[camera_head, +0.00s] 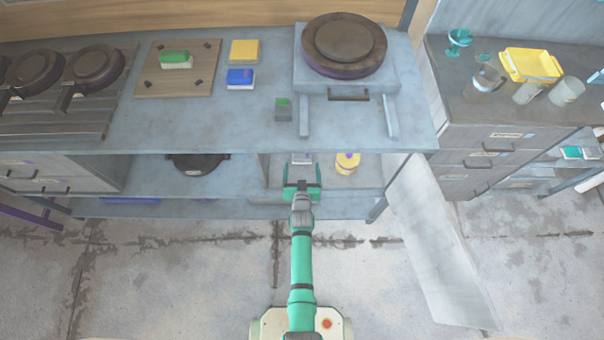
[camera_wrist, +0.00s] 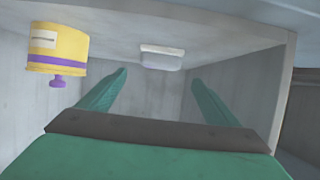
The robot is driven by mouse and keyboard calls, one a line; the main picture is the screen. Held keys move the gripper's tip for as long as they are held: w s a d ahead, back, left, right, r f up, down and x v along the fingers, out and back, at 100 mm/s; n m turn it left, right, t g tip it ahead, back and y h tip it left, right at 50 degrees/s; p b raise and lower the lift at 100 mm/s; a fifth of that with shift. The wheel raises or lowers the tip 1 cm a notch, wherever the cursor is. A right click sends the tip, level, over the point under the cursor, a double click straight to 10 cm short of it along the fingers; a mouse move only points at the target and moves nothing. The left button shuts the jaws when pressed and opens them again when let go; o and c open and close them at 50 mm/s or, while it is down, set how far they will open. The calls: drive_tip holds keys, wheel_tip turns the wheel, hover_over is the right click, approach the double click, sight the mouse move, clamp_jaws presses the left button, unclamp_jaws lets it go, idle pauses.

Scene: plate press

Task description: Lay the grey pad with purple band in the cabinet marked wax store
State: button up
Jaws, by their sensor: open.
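A small grey-white pad (camera_head: 301,158) lies inside the open lower cabinet (camera_head: 374,172) under the right part of the bench. In the wrist view the pad (camera_wrist: 162,60) sits beyond and between my fingertips, apart from both. A purple band on it cannot be made out clearly. My gripper (camera_head: 302,169) reaches into the cabinet opening, its two green fingers spread and empty; it also shows in the wrist view (camera_wrist: 158,77). No wax store marking is readable in these views.
A yellow jar with a purple band (camera_head: 347,163) stands in the cabinet, right of the pad; the wrist view shows the jar (camera_wrist: 58,50) at left. The white door (camera_head: 445,245) hangs open at right. The benchtop (camera_head: 230,125) overhangs the opening.

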drive_tip(key=shift+v, duration=1.25)
drive_tip(key=v, duration=2.3)
drive_tip(key=s+r+t, duration=0.1)
drive_tip(key=s+r, duration=0.7)
drive_tip(key=r, duration=0.2)
drive_tip(key=s+r, duration=0.8)
drive_tip(key=r, duration=0.3)
drive_tip(key=shift+r+t, duration=0.15)
drive_tip(key=shift+t, duration=0.25)
